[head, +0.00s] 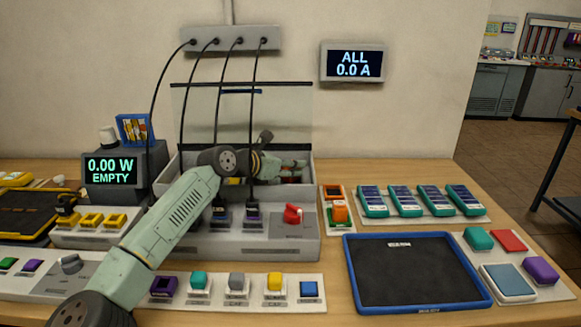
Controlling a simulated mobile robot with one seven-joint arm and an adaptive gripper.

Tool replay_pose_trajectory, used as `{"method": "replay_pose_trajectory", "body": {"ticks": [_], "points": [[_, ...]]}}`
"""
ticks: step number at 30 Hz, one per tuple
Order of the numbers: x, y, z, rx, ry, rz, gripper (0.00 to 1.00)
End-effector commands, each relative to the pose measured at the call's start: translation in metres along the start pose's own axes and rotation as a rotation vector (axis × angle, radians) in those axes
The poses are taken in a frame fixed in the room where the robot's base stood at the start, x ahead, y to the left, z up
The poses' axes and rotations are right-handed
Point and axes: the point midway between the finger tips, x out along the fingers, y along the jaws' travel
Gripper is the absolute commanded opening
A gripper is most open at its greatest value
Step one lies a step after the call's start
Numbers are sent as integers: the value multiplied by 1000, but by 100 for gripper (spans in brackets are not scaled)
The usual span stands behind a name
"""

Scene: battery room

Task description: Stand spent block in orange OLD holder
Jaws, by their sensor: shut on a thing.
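My gripper (296,172) is at the end of my green arm, over the back right of the grey battery case. It is shut on a small dark block with a reddish part (291,178), taken as the spent block; the fingers hide much of it. An orange square holder (333,191) with a dark opening sits on the table to the right of the case, right of and a little below my gripper in the picture. Its label is too small to read. The block is apart from this holder.
An orange piece (340,211) stands just in front of the holder. Several teal-and-blue blocks (406,202) lie on a white strip to the right. A blue-rimmed black tray (347,262) lies in front. The case has a red knob (292,214); cables hang behind my arm.

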Motion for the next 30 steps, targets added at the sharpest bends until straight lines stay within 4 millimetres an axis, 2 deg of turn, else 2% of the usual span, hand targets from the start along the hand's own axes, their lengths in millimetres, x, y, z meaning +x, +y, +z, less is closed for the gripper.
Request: {"method": "replay_pose_trajectory", "body": {"ticks": [2, 3, 11, 20, 26, 28, 30], "points": [[1, 0, -3, -2, 5, -2, 0], [1, -1, -3, -2, 7, -3, 31], [2, -1, -5, -3, 9, -4, 49], [2, -1, -6, -4, 11, -5, 50], [-5, -1, 10, -3, 11, -5, 50], [-16, 1, 2, -3, 9, 0, 50], [-32, 1, 2, -1, 7, 0, 50]]}}
